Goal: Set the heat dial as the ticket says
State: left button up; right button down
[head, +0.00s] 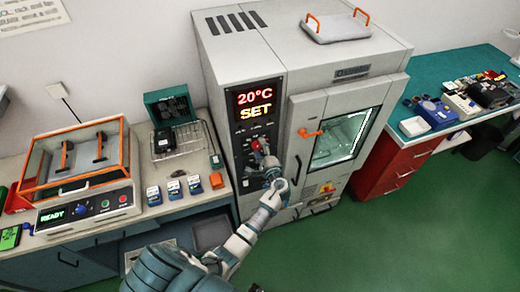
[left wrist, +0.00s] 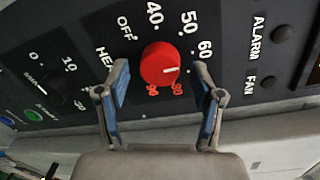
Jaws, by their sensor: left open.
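The heat dial (left wrist: 160,64) is a red round knob on a dark panel in the left wrist view. Its white mark points right in that picture, roughly between the 60 and the red figures; the nearby scale is partly hidden by a finger. My left gripper (left wrist: 161,76) is open, with one blue-padded finger on each side of the dial; contact cannot be told. The chamber display (head: 256,103) reads 20°C SET. No ticket is readable.
The chamber door (head: 326,138) with an orange handle is just right of the panel. Left stands a bench with an orange-framed machine (head: 78,165) reading READY and several small blue-and-white boxes (head: 174,189). A red cabinet (head: 395,160) stands right. Green floor is clear at lower right.

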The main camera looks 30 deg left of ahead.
pick_arm(q)
jog(key=v, duration=1.2)
jog(key=shift+w+f, duration=0.1)
